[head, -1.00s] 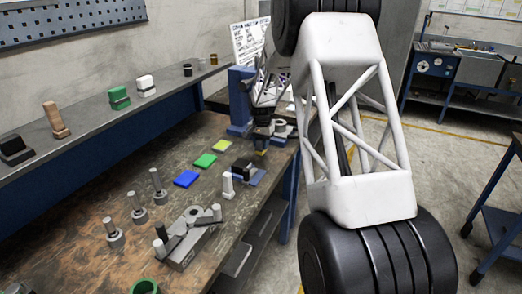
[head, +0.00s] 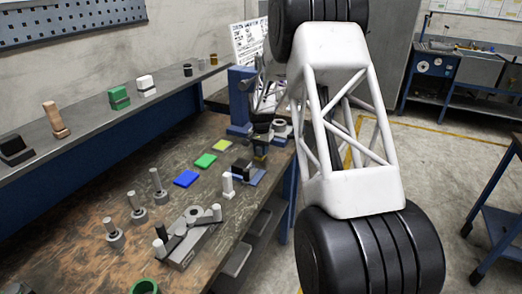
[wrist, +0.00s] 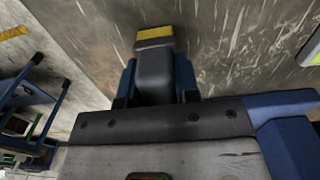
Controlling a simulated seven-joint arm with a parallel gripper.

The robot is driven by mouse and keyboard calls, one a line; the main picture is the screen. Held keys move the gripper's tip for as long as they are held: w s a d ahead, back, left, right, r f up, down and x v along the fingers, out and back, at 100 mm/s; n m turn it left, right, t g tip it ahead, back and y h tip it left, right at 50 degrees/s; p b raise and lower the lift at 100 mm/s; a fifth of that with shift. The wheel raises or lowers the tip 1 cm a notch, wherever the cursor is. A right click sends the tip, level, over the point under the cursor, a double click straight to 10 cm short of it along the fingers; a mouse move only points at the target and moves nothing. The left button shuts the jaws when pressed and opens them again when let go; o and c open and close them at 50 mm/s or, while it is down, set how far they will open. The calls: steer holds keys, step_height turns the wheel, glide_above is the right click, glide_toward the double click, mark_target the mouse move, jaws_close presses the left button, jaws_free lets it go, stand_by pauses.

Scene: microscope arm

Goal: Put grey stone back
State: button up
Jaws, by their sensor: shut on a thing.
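My gripper (head: 260,143) is over the far end of the workbench, partly hidden by my arm in the head view. In the wrist view its two blue fingers (wrist: 156,80) are shut on a dark grey block with a yellow end (wrist: 155,62), which I take to be the grey stone. The yellow end points away from the wrist, toward the bench top.
A black block (head: 242,169) and a white post (head: 228,184) stand by the plate. Several metal pegs stand in front. A shelf (head: 90,110) holds other blocks.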

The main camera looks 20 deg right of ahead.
steer(key=shift+f, duration=0.1)
stand_by(0.3)
steer(key=o, duration=1)
steer(key=shift+c, duration=0.2)
step_height(320, 180, up, 12)
steer(key=shift+r, duration=0.15)
stand_by(0.5)
